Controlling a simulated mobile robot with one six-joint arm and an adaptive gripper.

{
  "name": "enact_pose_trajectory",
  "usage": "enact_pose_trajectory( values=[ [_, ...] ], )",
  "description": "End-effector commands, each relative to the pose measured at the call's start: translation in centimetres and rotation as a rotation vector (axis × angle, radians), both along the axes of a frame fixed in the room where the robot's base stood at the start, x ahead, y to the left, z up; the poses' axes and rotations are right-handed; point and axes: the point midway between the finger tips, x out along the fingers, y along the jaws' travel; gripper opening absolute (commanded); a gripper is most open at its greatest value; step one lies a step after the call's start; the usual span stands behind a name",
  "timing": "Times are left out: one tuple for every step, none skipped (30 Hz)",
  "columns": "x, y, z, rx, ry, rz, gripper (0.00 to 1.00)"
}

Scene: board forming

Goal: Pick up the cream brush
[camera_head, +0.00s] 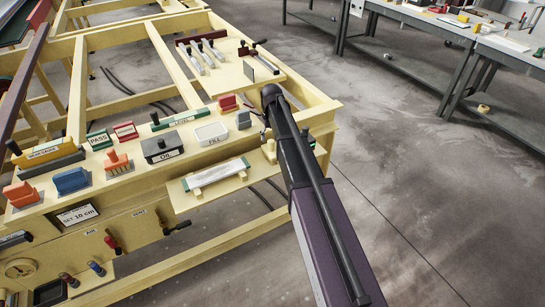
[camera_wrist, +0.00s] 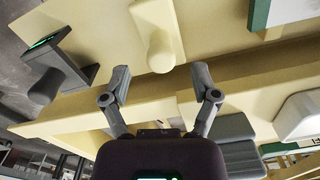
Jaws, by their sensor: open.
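A cream piece with a rounded, peg-like handle, which looks like the cream brush (camera_wrist: 160,48), is at the top middle of the wrist view. It is close in colour to the yellow-cream bench around it. In the head view it appears as a small cream piece (camera_head: 269,153) beside my arm, near the bench's right edge. My gripper (camera_wrist: 160,72) is open, its two dark fingers spread wide. The handle's end lies ahead of and between the fingertips in the picture, with nothing held. In the head view my dark arm hides much of the gripper.
A grey block (camera_head: 243,120) and a red block (camera_head: 228,102) stand left of my arm. A white FILL block (camera_head: 211,133) and a black ON box (camera_head: 160,148) are farther left. A shelf with a green-ended piece (camera_head: 216,174) projects in front.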

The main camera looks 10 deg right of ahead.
Motion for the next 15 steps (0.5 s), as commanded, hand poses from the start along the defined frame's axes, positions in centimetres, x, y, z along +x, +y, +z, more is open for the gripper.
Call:
enact_pose_trajectory(
  values=[
    [0.0, -0.01, -0.07, 0.0, 0.0, 0.0, 0.78],
    [0.0, -0.01, -0.06, 0.0, 0.0, 0.0, 0.78],
    [0.0, -0.01, -0.04, 0.0, 0.0, 0.0, 0.78],
    [0.0, -0.02, -0.02, 0.0, 0.0, 0.0, 0.78],
    [0.0, -0.02, -0.01, 0.0, 0.0, 0.0, 0.78],
    [0.0, -0.02, -0.01, 0.0, 0.0, 0.0, 0.78],
    [0.0, -0.02, -0.01, 0.0, 0.0, 0.0, 0.78],
    [0.0, -0.03, -0.01, 0.0, 0.0, 0.0, 0.78],
    [0.0, -0.03, -0.01, 0.0, 0.0, 0.0, 0.78],
    [0.0, -0.03, -0.03, 0.0, 0.0, 0.0, 0.78],
    [0.0, -0.03, -0.06, 0.0, 0.0, 0.0, 0.78],
    [0.01, -0.03, -0.13, 0.0, 0.0, 0.0, 0.78],
    [0.02, -0.03, -0.21, 0.0, 0.0, 0.0, 0.78],
    [0.03, -0.03, -0.3, 0.0, 0.0, 0.0, 0.78],
    [0.04, -0.03, -0.47, 0.0, 0.0, -0.001, 0.78]
  ],
)
